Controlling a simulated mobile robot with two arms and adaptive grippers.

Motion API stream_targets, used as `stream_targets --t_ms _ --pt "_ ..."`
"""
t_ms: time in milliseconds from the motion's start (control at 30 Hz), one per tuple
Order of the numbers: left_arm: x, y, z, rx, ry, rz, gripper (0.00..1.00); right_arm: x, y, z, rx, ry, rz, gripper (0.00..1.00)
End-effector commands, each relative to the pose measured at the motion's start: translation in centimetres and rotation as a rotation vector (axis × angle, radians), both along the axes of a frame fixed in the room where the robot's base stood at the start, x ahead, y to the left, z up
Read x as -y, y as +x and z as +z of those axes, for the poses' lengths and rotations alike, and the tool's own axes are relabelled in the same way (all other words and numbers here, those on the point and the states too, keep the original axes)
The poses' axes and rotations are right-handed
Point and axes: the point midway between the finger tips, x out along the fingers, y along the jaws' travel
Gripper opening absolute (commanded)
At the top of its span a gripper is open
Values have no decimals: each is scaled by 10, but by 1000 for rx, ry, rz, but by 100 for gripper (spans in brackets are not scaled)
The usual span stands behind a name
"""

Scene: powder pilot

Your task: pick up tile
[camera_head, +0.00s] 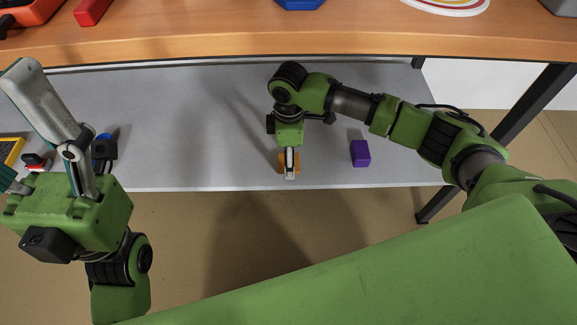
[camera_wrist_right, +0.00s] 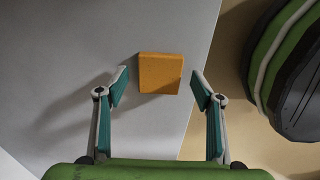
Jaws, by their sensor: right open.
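An orange, roughly square tile (camera_wrist_right: 160,73) lies on the grey lower shelf near its front edge. In the head view the tile (camera_head: 282,158) is partly hidden behind my right gripper (camera_head: 290,172), which points down over it. In the right wrist view, my right gripper (camera_wrist_right: 161,90) is open. Its two fingers stand apart to either side of the tile, with gaps on both sides, and do not hold it. My left gripper (camera_head: 22,130) is at the far left, raised, with its fingers spread and nothing seen between them.
A purple block (camera_head: 360,153) lies on the grey shelf (camera_head: 190,125), right of the tile. Small blue, red and yellow items lie at the shelf's left end. A wooden tabletop (camera_head: 230,45) runs above. The shelf's middle is clear.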

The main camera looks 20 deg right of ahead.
Motion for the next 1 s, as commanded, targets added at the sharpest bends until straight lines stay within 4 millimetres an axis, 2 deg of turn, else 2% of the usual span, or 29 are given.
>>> stream_targets --t_ms 100,333,367,500,533,1000 --pt "0 0 1 13 1 1 70 0 0 -8 1 1 1 61" --pt "1 1 3 14 2 1 70 0 0 -7 1 1 1 61" --pt "1 1 3 14 2 1 70 0 0 -7 1 1 0 56" --pt "1 1 3 14 2 1 70 0 0 -7 1 1 0 20" --pt "1 1 3 14 2 1 70 0 0 -7 1 1 0 18" --pt "0 -1 8 16 -1 0 70 0 0 -3 2 2 0 18"
